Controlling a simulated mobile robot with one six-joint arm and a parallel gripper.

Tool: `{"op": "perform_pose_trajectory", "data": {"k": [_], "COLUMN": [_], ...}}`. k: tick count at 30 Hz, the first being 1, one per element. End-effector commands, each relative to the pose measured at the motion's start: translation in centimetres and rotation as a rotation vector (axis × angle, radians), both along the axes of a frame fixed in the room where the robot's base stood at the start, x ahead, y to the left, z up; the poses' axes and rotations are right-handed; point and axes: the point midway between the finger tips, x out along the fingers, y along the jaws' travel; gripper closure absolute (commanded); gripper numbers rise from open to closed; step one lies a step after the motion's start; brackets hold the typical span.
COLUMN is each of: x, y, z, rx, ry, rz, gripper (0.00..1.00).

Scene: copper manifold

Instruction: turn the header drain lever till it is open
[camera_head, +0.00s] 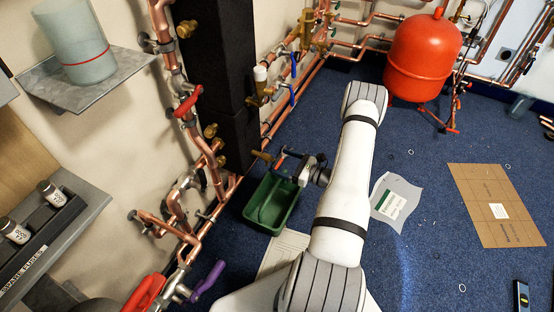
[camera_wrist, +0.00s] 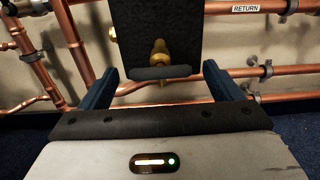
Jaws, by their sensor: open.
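In the wrist view, a brass drain valve (camera_wrist: 158,50) sticks out from the low part of a black insulated block (camera_wrist: 188,22). A dark grey lever (camera_wrist: 160,72) lies level across its front. My gripper (camera_wrist: 160,78) is open, with one blue finger on each side of the lever and a gap at both ends. In the head view, my gripper (camera_head: 281,158) is low beside the black block (camera_head: 238,135), close to the brass valve (camera_head: 262,156). The lever cannot be made out there.
A green tray (camera_head: 288,210) sits on the floor below my gripper. Copper pipes (camera_head: 215,165) run along the wall, with a red lever (camera_head: 187,102), blue levers (camera_head: 292,97) and a purple lever (camera_head: 207,281). A red tank (camera_head: 423,55) stands behind. Blue floor at right is mostly free.

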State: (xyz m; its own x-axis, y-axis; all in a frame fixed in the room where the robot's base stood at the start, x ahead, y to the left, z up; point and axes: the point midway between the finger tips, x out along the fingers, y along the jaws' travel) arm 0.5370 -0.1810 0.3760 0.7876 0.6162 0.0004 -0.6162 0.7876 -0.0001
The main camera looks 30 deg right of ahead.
Motion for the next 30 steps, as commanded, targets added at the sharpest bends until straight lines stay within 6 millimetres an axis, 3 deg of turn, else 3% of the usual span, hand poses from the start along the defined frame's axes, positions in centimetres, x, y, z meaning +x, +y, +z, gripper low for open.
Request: {"op": "perform_pose_trajectory", "data": {"k": [7, 17, 30], "x": [2.2, 2.5, 2.5], "y": [1.8, 1.9, 1.9], "z": [0.0, 0.0, 0.0], "rx": [-0.001, -0.001, -0.001], "ry": [0.001, 0.001, 0.001], "rz": [0.002, -0.001, -0.001], "gripper": [0.15, 0.15, 0.51]}}
